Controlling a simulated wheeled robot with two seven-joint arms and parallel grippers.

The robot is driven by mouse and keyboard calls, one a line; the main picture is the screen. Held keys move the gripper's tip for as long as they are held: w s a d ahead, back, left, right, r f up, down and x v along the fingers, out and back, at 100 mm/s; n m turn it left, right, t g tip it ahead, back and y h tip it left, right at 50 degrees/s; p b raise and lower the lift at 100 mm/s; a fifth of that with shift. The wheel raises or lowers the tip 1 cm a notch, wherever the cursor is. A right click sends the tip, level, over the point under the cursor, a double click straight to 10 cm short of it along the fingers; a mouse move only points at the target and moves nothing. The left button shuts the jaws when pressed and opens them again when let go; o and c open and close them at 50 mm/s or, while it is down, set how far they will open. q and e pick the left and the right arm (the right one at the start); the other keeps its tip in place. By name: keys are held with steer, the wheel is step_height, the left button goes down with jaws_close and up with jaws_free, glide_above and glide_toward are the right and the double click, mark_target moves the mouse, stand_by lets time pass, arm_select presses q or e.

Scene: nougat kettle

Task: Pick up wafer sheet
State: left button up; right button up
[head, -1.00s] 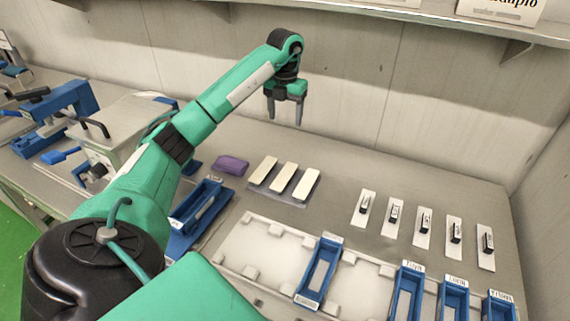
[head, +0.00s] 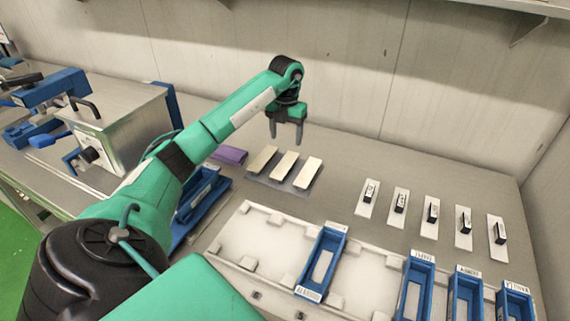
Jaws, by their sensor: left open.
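Three cream wafer sheets lie side by side on a thin grey plate at the middle of the bench: the left sheet (head: 262,159), the middle sheet (head: 285,165) and the right sheet (head: 308,173). The plate (head: 283,186) shows around them. My left gripper (head: 286,140) is open and empty, fingers pointing down. In the picture it appears just above and behind the middle and right sheets, apart from them. My right gripper is not in view.
A purple block (head: 229,155) lies left of the sheets, near a blue tray (head: 203,195). A white tray (head: 270,236) holding a blue mould (head: 324,262) is in front. The wall is close behind.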

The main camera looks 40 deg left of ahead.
mark_target(287, 161)
arm_select(q)
steer(key=shift+f, duration=1.3)
steer(key=f, duration=0.1)
steer(key=f+p, duration=0.1)
steer(key=f, duration=0.1)
steer(key=f+p, duration=0.1)
steer(key=shift+d+f, duration=0.3)
steer(key=shift+f, duration=0.25)
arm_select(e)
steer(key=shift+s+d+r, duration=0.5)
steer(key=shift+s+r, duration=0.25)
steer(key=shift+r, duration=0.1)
arm_select(q)
steer(key=c, duration=0.9)
steer(key=shift+c, duration=0.8)
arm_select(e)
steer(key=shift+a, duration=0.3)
